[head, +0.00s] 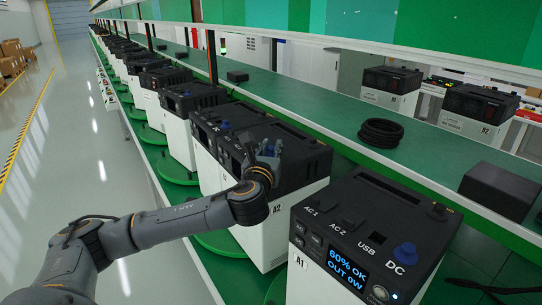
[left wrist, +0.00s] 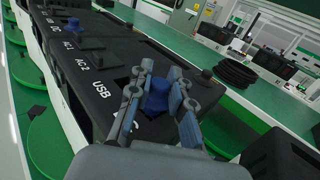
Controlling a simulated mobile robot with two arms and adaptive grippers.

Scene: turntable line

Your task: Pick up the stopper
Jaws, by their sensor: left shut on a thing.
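A blue stopper (left wrist: 157,96) sits between the fingers of my left gripper (left wrist: 158,100) in the left wrist view. The fingers are shut on it, over the top of a black and white power unit beside its USB label. In the head view my left gripper (head: 266,158) is over the near end of the A2 unit (head: 290,180). The fingers hide the stopper's base, so I cannot tell whether it touches the unit. My right gripper is not in view.
More units stand in a row on green turntables (head: 178,170). A green shelf (head: 330,103) behind holds a coil of black cable (head: 381,132) and a black box (head: 500,190). The grey floor (head: 85,150) at left is clear.

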